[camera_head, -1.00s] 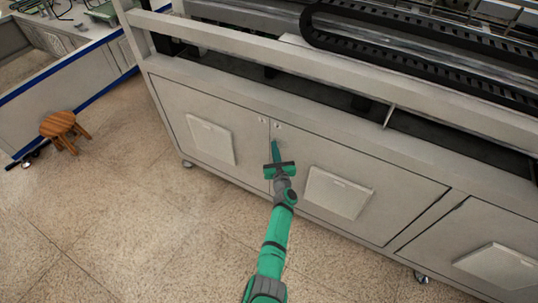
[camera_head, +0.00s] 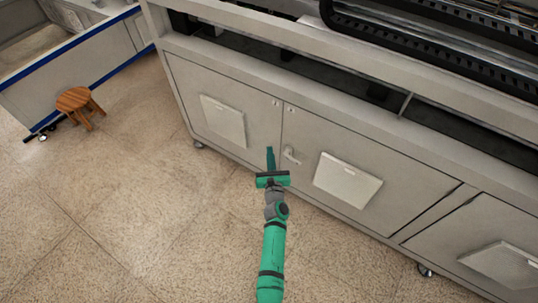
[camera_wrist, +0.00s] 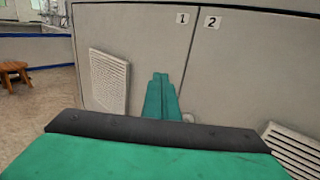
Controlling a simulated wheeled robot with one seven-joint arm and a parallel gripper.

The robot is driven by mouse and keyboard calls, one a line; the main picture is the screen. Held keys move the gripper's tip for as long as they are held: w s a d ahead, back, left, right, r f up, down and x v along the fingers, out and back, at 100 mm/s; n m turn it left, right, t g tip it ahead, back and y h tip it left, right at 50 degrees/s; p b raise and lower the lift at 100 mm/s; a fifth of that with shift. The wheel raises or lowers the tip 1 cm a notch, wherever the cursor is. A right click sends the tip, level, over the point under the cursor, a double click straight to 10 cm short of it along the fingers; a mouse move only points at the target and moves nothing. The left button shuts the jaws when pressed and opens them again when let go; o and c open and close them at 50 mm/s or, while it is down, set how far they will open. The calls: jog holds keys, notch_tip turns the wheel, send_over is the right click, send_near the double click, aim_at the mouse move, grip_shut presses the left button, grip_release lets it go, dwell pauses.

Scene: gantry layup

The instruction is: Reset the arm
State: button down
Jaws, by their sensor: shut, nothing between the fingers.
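My gripper (camera_head: 270,160) is green, with its fingers together and nothing between them. In the head view it is in front of the grey machine cabinet (camera_head: 240,85), close to the seam between two doors. A small handle (camera_head: 291,155) on the right door shows just to the right of the fingers. In the wrist view the closed fingers (camera_wrist: 161,98) point at the doors, below labels 1 (camera_wrist: 182,18) and 2 (camera_wrist: 212,22). The handle is mostly hidden behind the fingers there. I cannot tell the exact gap to the door.
Both doors look shut and carry vent panels (camera_head: 224,121) and (camera_head: 347,180). A wooden stool (camera_head: 80,104) stands at the left near a blue-edged bench (camera_head: 85,55). The tiled floor (camera_head: 140,210) between is clear. A dark cable chain (camera_head: 430,60) lies on top of the machine.

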jog(key=s+d+f+n+g+h, duration=0.1)
jog(key=s+d+f+n, duration=0.15)
jog(key=s+n, duration=0.55)
jog(key=s+d+f+n+g, duration=0.1)
jog(key=s+d+n, duration=0.2)
jog(key=s, duration=0.8)
jog(key=s+d+f+n+g+h, duration=0.1)
jog(key=s+d+n, duration=0.2)
jog(key=s+n, duration=0.5)
jog(key=s+a+r+n, duration=0.1)
jog(key=s+r+n, duration=0.3)
jog(key=s, duration=0.4)
jog(key=s+a+r+n, duration=0.1)
jog(key=s+r+n, duration=0.2)
jog(key=s, duration=0.5)
jog(key=s+a+r+n, duration=0.5)
jog(key=s+r+n, duration=0.3)
jog(key=r, duration=0.5)
jog(key=shift+s+n+t, duration=0.3)
